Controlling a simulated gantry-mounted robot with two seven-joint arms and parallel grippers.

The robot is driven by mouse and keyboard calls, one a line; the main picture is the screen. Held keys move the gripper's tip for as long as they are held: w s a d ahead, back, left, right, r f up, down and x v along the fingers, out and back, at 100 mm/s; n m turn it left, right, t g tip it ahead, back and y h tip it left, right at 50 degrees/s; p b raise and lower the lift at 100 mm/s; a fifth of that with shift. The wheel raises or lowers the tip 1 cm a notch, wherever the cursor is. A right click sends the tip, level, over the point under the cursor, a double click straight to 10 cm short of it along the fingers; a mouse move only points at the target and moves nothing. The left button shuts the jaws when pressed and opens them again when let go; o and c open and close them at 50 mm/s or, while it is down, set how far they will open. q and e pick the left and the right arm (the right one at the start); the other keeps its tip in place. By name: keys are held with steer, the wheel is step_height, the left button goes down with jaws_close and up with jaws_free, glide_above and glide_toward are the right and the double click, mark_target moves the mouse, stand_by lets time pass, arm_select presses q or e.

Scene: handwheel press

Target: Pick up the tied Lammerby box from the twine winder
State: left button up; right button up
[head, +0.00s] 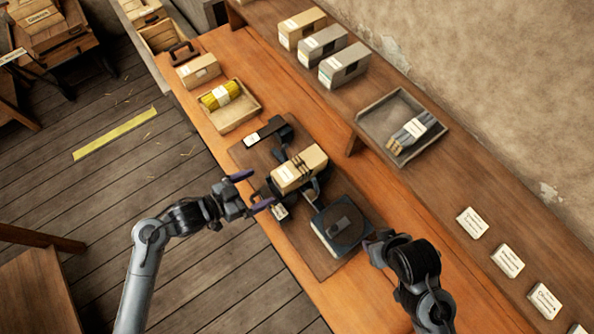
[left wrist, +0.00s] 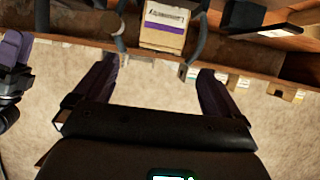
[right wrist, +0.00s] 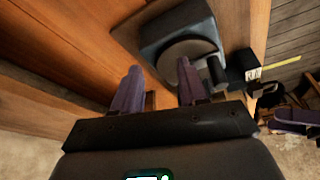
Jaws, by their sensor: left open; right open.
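The cardboard Lammerby box (head: 299,168) sits on the dark twine winder (head: 318,190) near the middle of the workbench. In the left wrist view the box (left wrist: 163,22) shows a pale printed label with a purple stripe, upside of the frame between dark curved winder parts. My right gripper (head: 374,246) is open and empty, beside the winder's square dark base (head: 342,228). That base also shows in the right wrist view (right wrist: 175,25).

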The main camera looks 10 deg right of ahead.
mark_target(283, 176)
arm_select(q)
steer(key=x, duration=0.4)
steer(key=shift+w+d+r, duration=0.1)
steer(key=shift+w+r, duration=0.1)
steer(key=shift+w, duration=0.1)
steer(key=shift+x, duration=3.3)
steer(key=shift+s, duration=0.2)
steer(key=c, duration=1.4)
